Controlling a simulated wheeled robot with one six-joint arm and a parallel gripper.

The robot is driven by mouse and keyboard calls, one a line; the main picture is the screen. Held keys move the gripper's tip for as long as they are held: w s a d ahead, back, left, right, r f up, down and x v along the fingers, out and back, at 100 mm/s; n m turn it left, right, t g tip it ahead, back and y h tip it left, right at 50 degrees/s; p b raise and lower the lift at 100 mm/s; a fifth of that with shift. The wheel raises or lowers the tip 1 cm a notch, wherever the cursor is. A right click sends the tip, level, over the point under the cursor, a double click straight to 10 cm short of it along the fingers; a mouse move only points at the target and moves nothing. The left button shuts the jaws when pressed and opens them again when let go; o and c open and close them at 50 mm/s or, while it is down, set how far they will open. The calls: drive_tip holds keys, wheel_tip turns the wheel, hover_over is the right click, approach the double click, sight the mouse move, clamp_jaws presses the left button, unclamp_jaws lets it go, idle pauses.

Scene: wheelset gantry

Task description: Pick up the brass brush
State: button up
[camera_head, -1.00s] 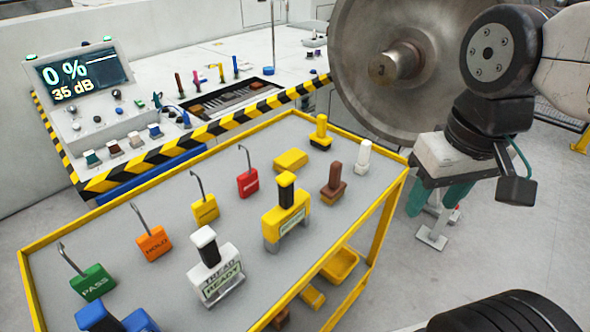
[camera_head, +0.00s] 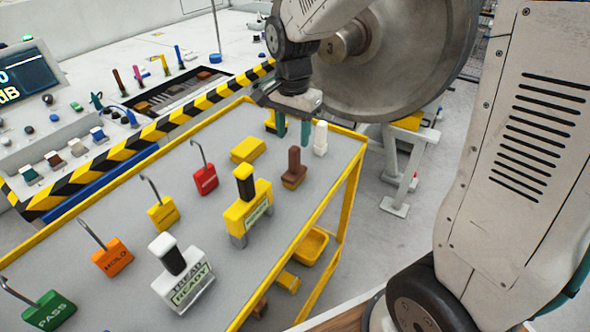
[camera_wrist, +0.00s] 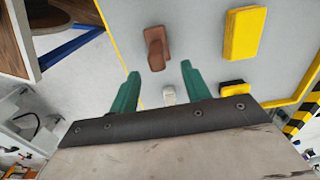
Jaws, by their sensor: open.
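The brass brush appears to be the brown upright-handled tool with a yellowish base (camera_head: 293,168), standing on the grey cart top. In the wrist view it (camera_wrist: 156,50) lies just beyond the fingertips, near the middle of the gap. My gripper (camera_head: 292,132) is open and empty, its green fingers above the cart's far right corner, behind the brush in the head view. The open fingers also show in the wrist view (camera_wrist: 160,72). A white upright piece (camera_head: 320,139) stands close by; in the wrist view it shows between the fingers, near the palm.
A yellow tool with a dark base (camera_head: 270,121) is partly hidden behind my gripper. A yellow block (camera_head: 248,149), a yellow black-handled tool (camera_head: 247,205), a white one (camera_head: 182,278) and several padlocks share the yellow-railed cart (camera_head: 110,205). A large wheel (camera_head: 425,60) stands behind.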

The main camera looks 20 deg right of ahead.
sight(294, 158)
wheel_tip(294, 158, down, 8)
drive_tip(key=shift+s+d+r, duration=0.1)
drive_tip(key=shift+s+r, duration=0.05)
clamp_jaws()
idle(0.3)
